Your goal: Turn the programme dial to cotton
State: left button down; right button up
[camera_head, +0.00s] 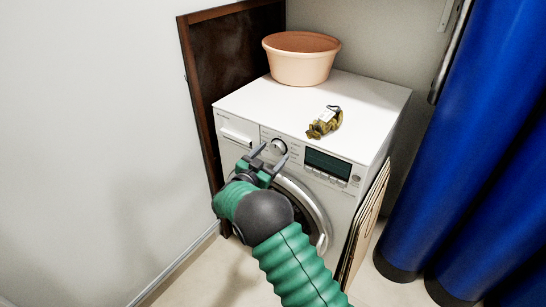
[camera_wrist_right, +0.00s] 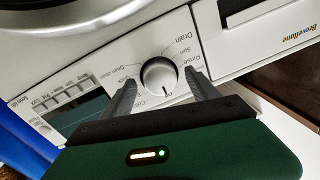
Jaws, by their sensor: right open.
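The programme dial (camera_head: 279,147) is a round silver knob on the front panel of the white washing machine (camera_head: 364,97). In the right wrist view the dial (camera_wrist_right: 159,76) has a dark pointer mark toward the bottom of the picture. Printed programme names ring it; "Drain", "Spin" and "Rinse" can be read, others are small or partly covered. My right gripper (camera_head: 268,154) is open in front of the panel. In the right wrist view the right gripper's fingers (camera_wrist_right: 160,92) stand on either side of the dial, with gaps between them and it. My left gripper is not in view.
A dark display (camera_head: 327,164) with buttons sits right of the dial; the round door (camera_head: 318,217) is below. On top stand a peach tub (camera_head: 300,62) and a small yellow-brown object (camera_head: 324,122). A brown board (camera_head: 232,55) leans left; blue curtains (camera_head: 470,130) hang right.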

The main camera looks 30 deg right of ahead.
jog(key=shift+w+d, duration=0.15)
jog(key=shift+d, duration=0.25)
jog(key=c, duration=1.4)
jog(key=shift+o, duration=0.2)
jog(key=shift+m, duration=0.4)
jog(key=m+b, duration=0.1)
jog(key=m, duration=0.1)
jog(key=shift+f+m, duration=0.1)
jog(key=shift+m, duration=0.2)
jog(key=shift+m+h+b, duration=0.3)
jog(key=shift+m+b, duration=0.5)
jog(key=shift+m, duration=0.4)
